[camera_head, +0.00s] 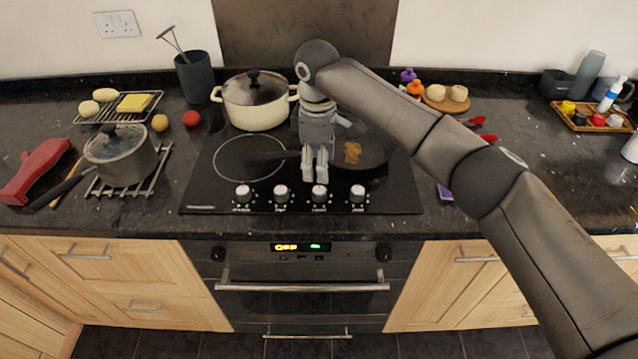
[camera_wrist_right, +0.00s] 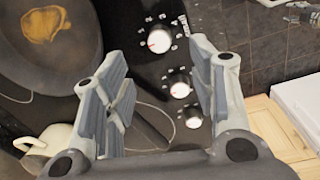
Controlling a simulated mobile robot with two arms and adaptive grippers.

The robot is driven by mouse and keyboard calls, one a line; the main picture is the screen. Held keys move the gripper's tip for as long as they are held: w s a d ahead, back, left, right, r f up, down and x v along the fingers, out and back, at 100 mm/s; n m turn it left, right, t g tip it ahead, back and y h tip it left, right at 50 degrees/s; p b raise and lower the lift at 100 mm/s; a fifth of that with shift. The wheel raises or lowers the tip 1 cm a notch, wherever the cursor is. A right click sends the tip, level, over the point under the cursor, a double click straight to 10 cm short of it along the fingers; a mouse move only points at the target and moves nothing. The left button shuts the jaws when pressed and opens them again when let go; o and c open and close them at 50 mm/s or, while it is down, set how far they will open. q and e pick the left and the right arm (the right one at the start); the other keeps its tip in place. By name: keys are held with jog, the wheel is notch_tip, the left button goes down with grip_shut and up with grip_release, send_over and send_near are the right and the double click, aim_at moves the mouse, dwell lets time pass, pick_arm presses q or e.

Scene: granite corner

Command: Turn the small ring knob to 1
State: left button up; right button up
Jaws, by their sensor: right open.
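Several silver-white knobs stand in a row along the front of the black hob (camera_head: 215,195). In the head view they are a far-left knob (camera_head: 243,193), a middle-left knob (camera_head: 281,192), a middle-right knob (camera_head: 319,193) and a far-right knob (camera_head: 358,194). Their labels are too small to read, so I cannot tell which is the small ring knob. My right gripper (camera_head: 315,178) points down just behind the middle-right knob, open and empty. In the right wrist view a knob (camera_wrist_right: 158,41) with a red mark shows beyond the open fingers (camera_wrist_right: 158,72). My left gripper is out of view.
A cream pot (camera_head: 255,108) stands on the back left of the hob. A frying pan (camera_head: 372,150) with food sits at the right, its handle passing behind my gripper. A grey saucepan (camera_head: 122,160) stands on a rack at the left. The counter right of the hob is partly clear.

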aim_at(319, 189)
jog(key=f, duration=0.2)
jog(key=f+p, duration=0.1)
jog(key=f, duration=0.4)
jog(key=shift+w+f, duration=0.25)
jog(key=shift+f, duration=0.05)
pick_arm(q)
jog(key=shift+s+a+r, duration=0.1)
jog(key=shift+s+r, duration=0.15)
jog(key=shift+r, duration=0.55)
pick_arm(e)
jog(key=shift+f, duration=0.7)
jog(key=c, duration=1)
jog(key=shift+r+m+p, duration=0.2)
jog(key=shift+m+p, duration=2.15)
jog(key=shift+m, duration=0.45)
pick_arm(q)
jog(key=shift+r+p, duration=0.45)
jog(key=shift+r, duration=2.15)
pick_arm(e)
jog(key=shift+f+m, duration=0.15)
jog(key=shift+m, duration=0.95)
jog(key=shift+w, duration=0.1)
